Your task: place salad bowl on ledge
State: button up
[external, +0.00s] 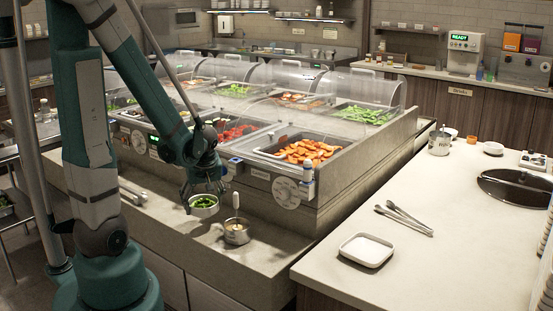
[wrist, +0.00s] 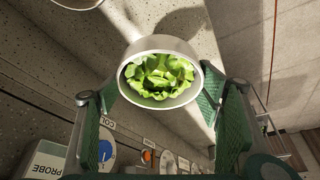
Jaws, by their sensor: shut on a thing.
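The salad bowl (external: 204,212) is a small pale metal bowl of green leaves. My gripper (external: 203,187) is shut on it from above. In the wrist view the bowl (wrist: 160,47) sits between the green fingers of my gripper (wrist: 155,98), leaves showing. The ledge (external: 160,216) is the grey speckled stone shelf along the front of the food wells. The ledge (wrist: 60,30) also shows under the bowl in the wrist view. The bowl is over or at the ledge; I cannot tell whether its base touches.
A small metal pot (external: 237,236) with a pale upright handle stands just right of the bowl. Tongs (external: 133,195) lie on the ledge at left. Food wells (external: 300,152) rise behind. A white tray (external: 366,250) and tongs (external: 404,219) lie on the right counter.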

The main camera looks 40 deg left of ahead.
jog(key=shift+f, duration=0.3)
jog(key=shift+f+b, duration=0.7)
jog(key=shift+f, duration=1.4)
jog(key=shift+f, duration=0.15)
jog(key=o, duration=1)
jog(key=shift+r, duration=0.2)
jog(key=shift+p+v, duration=1.8)
jog(key=shift+v, duration=4.2)
